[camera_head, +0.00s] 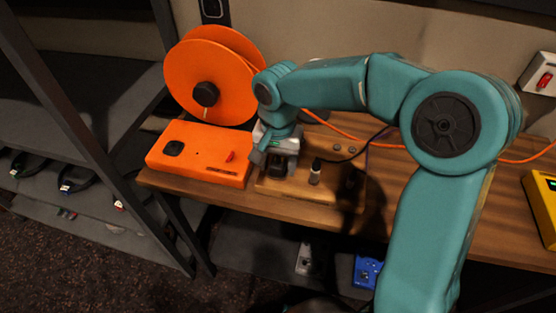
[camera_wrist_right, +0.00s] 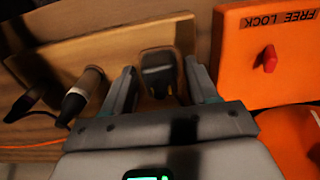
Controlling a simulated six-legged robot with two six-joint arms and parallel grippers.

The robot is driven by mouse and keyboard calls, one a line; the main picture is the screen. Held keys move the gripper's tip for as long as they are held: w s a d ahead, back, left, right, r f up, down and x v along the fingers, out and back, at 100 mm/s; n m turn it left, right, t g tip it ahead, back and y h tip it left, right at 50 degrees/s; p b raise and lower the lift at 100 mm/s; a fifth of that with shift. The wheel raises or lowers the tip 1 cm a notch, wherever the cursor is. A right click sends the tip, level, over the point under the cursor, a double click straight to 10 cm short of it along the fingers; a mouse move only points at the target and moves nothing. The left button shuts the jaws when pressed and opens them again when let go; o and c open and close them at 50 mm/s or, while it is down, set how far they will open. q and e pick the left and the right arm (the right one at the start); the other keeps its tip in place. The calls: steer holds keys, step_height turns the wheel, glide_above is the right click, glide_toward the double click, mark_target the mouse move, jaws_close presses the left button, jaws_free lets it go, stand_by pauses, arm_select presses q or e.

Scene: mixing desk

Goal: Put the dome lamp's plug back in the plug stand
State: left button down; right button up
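The plug stand looks to be the wooden block (camera_head: 330,192) at the desk's front edge; its wooden top (camera_wrist_right: 75,45) fills the left of the wrist view. My right gripper (camera_head: 277,166) is low over its left end. In the wrist view the right gripper (camera_wrist_right: 160,68) is open, its two fingers on either side of a black piece (camera_wrist_right: 158,66), with gaps visible. A black-and-grey plug (camera_head: 315,172) stands upright beside it, also in the wrist view (camera_wrist_right: 84,90). I cannot tell which is the dome lamp's plug. My left gripper is not in view.
An orange box (camera_head: 195,155) with a red switch sits just left of the block, below an orange reel (camera_head: 210,80). An orange cable (camera_head: 335,128) runs along the back. A yellow device (camera_head: 541,205) is at the far right. My right arm covers much of the desk.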

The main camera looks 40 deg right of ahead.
steer(key=shift+o, duration=0.4)
steer(key=shift+r, duration=0.1)
step_height(320, 180, up, 16)
steer(key=p, duration=0.2)
steer(key=shift+s, duration=0.1)
stand_by(0.5)
